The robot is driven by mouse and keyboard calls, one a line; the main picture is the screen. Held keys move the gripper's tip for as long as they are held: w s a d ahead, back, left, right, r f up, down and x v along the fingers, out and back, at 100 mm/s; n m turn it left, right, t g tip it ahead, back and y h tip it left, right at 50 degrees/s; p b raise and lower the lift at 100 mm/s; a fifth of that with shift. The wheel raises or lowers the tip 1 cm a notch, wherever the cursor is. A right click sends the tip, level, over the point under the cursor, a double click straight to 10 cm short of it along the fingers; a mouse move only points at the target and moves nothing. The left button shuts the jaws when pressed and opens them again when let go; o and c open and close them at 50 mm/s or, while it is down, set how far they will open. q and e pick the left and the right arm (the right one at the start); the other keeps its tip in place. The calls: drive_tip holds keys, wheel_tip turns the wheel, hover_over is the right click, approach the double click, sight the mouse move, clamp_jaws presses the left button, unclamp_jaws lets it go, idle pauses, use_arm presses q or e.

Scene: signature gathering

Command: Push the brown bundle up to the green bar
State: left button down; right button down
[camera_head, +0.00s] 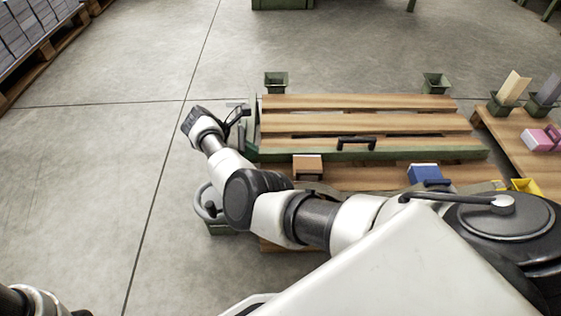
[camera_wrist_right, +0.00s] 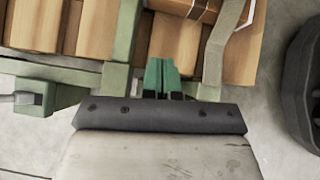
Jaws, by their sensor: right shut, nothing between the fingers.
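The brown bundle (camera_head: 307,172), a small box shape, lies on the wooden slats just in front of the long green bar (camera_head: 420,151). I cannot tell whether a gap separates them. My right gripper (camera_head: 240,115) is shut and empty, beyond the left end of the slatted bench, left of and farther back than the bundle. In the right wrist view its green fingers (camera_wrist_right: 163,78) are together, and a strapped brown box, likely the bundle (camera_wrist_right: 182,7), is cut off at the top edge. My left gripper is out of view.
A blue bundle (camera_head: 424,172) lies to the right along the bar. A black handle (camera_head: 356,142) stands on the bar. Green pots (camera_head: 276,82) stand behind the bench. A beige bent strip (camera_wrist_right: 222,45) is close to my fingers.

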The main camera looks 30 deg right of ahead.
sight(296, 162)
drive_tip(key=b+x, duration=0.2)
drive_tip(key=x, duration=0.6)
drive_tip(key=d, duration=0.1)
drive_tip(key=s+d, duration=0.1)
drive_tip(key=shift+s+d+f+b, duration=0.1)
drive_tip(key=shift+d+b, duration=0.2)
drive_tip(key=shift+d, duration=0.1)
drive_tip(key=shift+s+d, duration=0.2)
drive_tip(key=shift+d, duration=0.3)
drive_tip(key=shift+d, duration=0.1)
drive_tip(key=shift+s+d, duration=0.25)
drive_tip(key=shift+d, duration=0.25)
drive_tip(key=shift+s+d, duration=0.3)
drive_tip(key=shift+d, duration=0.2)
